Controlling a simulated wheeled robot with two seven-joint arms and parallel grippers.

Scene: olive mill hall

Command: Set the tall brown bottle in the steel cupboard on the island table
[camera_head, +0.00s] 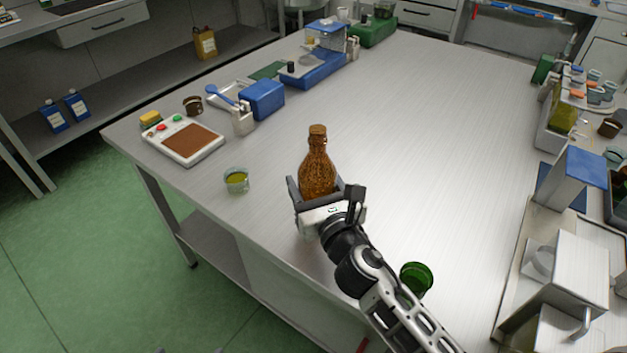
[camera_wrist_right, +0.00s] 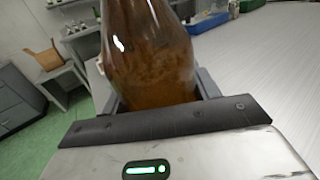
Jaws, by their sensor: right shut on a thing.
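The tall brown bottle (camera_head: 317,168) is upright over the near left part of the steel island table (camera_head: 415,120). My right gripper (camera_head: 318,192) is shut on its lower body. In the right wrist view the brown bottle (camera_wrist_right: 150,60) fills the space between the fingers of my right gripper (camera_wrist_right: 158,95). Its base is hidden behind the gripper, so I cannot tell whether it touches the table top. My left gripper is not in view. I see no steel cupboard that I can name with certainty.
A small glass of yellow-green liquid (camera_head: 236,180) stands left of the bottle. A green glass (camera_head: 416,278) stands beside my right arm. A scale with a brown plate (camera_head: 184,142) and a blue box (camera_head: 262,99) are farther left. The table's middle is clear; equipment (camera_head: 570,180) lines the right.

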